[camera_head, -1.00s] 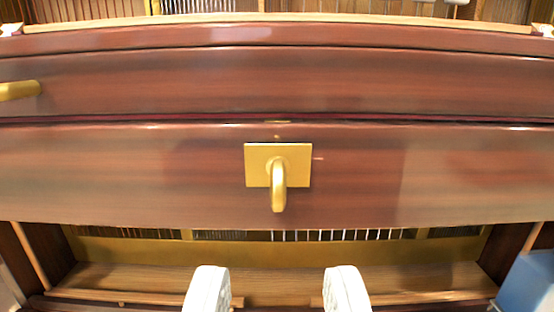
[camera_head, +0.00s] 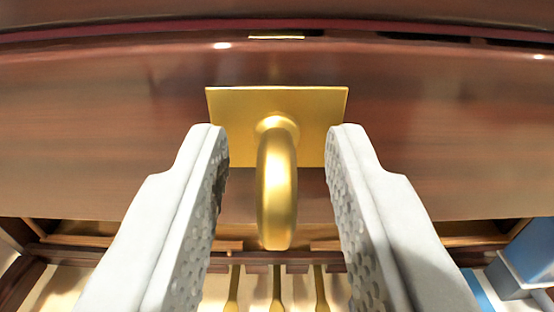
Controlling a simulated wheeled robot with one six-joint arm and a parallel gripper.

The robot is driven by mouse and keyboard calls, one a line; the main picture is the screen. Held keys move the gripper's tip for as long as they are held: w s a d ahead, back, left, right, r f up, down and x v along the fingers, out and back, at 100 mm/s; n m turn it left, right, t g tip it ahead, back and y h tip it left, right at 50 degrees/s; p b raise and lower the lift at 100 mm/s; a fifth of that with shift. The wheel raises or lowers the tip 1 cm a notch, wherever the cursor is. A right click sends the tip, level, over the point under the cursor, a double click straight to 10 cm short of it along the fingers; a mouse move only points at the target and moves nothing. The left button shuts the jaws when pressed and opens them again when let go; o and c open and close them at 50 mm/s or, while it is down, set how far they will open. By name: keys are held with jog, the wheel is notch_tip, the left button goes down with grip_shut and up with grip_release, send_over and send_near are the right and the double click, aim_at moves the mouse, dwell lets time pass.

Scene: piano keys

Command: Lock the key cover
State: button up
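The key cover (camera_head: 110,130) is a glossy brown wooden panel across the head camera view. A gold square lock plate (camera_head: 318,105) is fixed at its middle. A gold curved handle (camera_head: 277,190) sticks out from the plate and hangs down toward me. My gripper (camera_head: 277,150) is open, with one pale dimpled finger on each side of the handle. There is a visible gap between each finger and the handle. The fingertips overlap the lower side edges of the plate in the picture; I cannot tell whether they touch it.
A dark red seam and a small gold strip (camera_head: 276,37) run above the cover. Below it are a wooden ledge (camera_head: 75,240) and thin gold rods (camera_head: 277,290). A blue and grey object (camera_head: 525,255) stands at the lower right.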

grip_shut()
jog(key=shift+m, duration=0.3)
jog(key=m, duration=0.3)
jog(key=shift+m, duration=0.3)
jog(key=m, duration=0.4)
jog(key=shift+m, duration=0.3)
jog(key=m, duration=0.4)
jog(key=shift+f+m, duration=0.15)
jog(key=shift+m, duration=2.35)
jog(key=shift+d, duration=0.1)
